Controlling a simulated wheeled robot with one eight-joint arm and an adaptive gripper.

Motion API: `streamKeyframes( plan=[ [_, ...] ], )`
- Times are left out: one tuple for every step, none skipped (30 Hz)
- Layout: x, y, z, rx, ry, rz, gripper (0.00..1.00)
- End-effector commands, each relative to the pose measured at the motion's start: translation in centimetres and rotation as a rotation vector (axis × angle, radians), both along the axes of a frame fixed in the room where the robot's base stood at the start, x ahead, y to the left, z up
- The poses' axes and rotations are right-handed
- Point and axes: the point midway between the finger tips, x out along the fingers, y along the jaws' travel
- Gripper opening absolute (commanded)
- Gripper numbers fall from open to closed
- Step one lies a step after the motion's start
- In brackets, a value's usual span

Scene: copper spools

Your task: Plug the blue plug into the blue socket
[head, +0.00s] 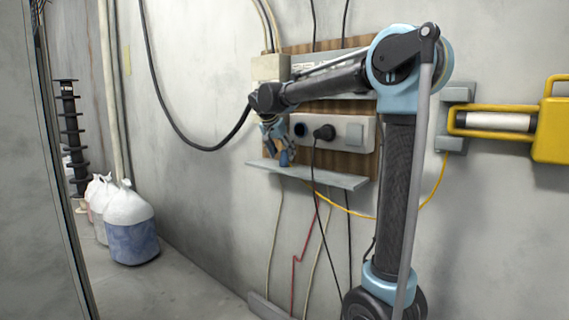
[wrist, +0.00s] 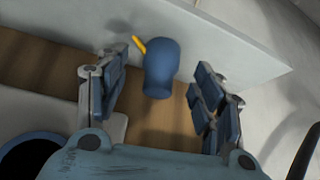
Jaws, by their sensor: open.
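The blue plug (wrist: 160,72) stands on the grey shelf, between the spread fingers of my gripper (wrist: 162,80) in the wrist view, with a gap on each side. A small yellow piece sticks out beside its far end. In the head view the plug (head: 284,158) shows just below my gripper (head: 277,148), which is open and points down at the shelf. The blue socket (head: 300,130) is a dark round opening at the left of the white wall panel, right of my gripper. A dark, blue-rimmed opening, apparently this socket (wrist: 28,160), shows at the wrist view's lower left.
The grey shelf (head: 335,178) juts out under the white panel (head: 353,151). A yellow-handled device (head: 495,121) is on the wall at right. Bags (head: 130,225) stand on the floor at left.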

Motion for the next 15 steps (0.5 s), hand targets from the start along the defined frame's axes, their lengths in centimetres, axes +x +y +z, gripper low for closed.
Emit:
streamKeyframes(
  plan=[
    [0.5,-0.1,-0.6,0.000,0.000,-0.002,0.61],
    [0.8,-0.1,-0.9,0.001,0.000,-0.002,0.61],
    [1.0,-0.3,-1.4,0.001,0.000,-0.002,0.61],
    [1.2,-0.4,-1.7,0.001,0.000,-0.002,0.61],
    [1.4,-0.4,-2.0,0.001,0.000,-0.002,0.61],
    [1.5,-0.5,-2.3,0.000,0.000,-0.001,0.61],
    [1.6,-0.6,-2.5,0.001,0.000,0.001,0.61],
    [1.7,-0.6,-2.6,0.000,-0.001,0.001,0.61],
    [1.7,-0.6,-2.7,0.000,-0.001,0.001,0.61],
    [1.7,-0.6,-2.7,0.000,-0.001,0.001,0.61],
    [1.7,-0.6,-2.7,0.000,-0.001,0.001,0.61],
    [1.7,-0.6,-2.7,0.000,-0.001,0.001,0.61],
    [1.7,-0.6,-2.7,0.000,-0.001,0.001,0.61],
    [1.7,-0.6,-2.6,0.000,-0.001,0.001,0.61],
    [1.7,-0.6,-2.6,0.000,-0.001,0.001,0.61]
  ],
)
